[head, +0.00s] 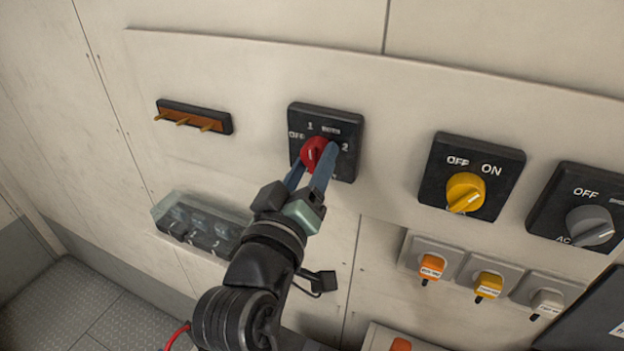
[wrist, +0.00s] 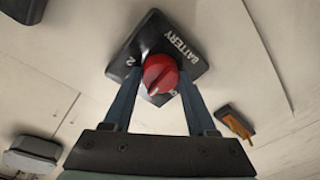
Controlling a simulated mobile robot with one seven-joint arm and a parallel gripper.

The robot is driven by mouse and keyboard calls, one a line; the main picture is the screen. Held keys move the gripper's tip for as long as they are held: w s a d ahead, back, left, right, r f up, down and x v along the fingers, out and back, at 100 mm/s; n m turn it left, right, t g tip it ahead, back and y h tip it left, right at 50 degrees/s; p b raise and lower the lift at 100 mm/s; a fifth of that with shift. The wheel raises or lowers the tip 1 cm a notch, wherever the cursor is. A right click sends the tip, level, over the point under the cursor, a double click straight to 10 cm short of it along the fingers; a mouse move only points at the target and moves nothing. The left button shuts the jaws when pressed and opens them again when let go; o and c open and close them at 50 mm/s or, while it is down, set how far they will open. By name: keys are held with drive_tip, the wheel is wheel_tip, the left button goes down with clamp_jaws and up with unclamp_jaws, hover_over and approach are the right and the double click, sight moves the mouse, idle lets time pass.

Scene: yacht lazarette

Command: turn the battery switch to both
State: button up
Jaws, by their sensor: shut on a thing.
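The battery switch is a black square plate (head: 351,115) on the cream wall panel, with a red knob (head: 313,152) at its middle. OFF shows at its left, 1 at the upper left and 2 at the right; the lower label is mostly hidden by my fingers. My gripper (head: 316,160) is shut on the red knob, with one blue finger on each side. The wrist view also shows the knob (wrist: 160,75) between the fingertips (wrist: 161,82), with BATTERY and 2 readable on the plate (wrist: 150,35). I cannot tell exactly which label the knob points to.
To the right are a yellow rotary switch (head: 465,190) and a grey one (head: 590,226). Below them are small orange (head: 432,265), yellow (head: 488,284) and white (head: 546,302) switches. At left are a bar with brass studs (head: 194,117) and a clear-covered box (head: 200,222).

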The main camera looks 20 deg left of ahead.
drive_tip(key=m+b, duration=0.2)
drive_tip(key=b, duration=0.1)
drive_tip(key=m+b, duration=0.1)
drive_tip(key=m, duration=0.1)
drive_tip(key=shift+f+t, duration=0.3)
drive_tip(key=shift+a+r+m+b, duration=0.1)
drive_tip(key=shift+m+b, duration=0.5)
drive_tip(key=shift+b, duration=0.2)
drive_tip(key=shift+r+h, duration=0.1)
drive_tip(key=shift+h, duration=0.2)
drive_tip(key=o, duration=1.4)
drive_tip(key=shift+c, duration=0.2)
drive_tip(key=shift+s, duration=0.1)
drive_tip(key=s+d+p, duration=0.1)
drive_tip(key=s, duration=0.9)
drive_tip(key=shift+s+f+m, duration=0.2)
drive_tip(key=shift+s+m, duration=0.15)
drive_tip(key=shift+m, duration=0.05)
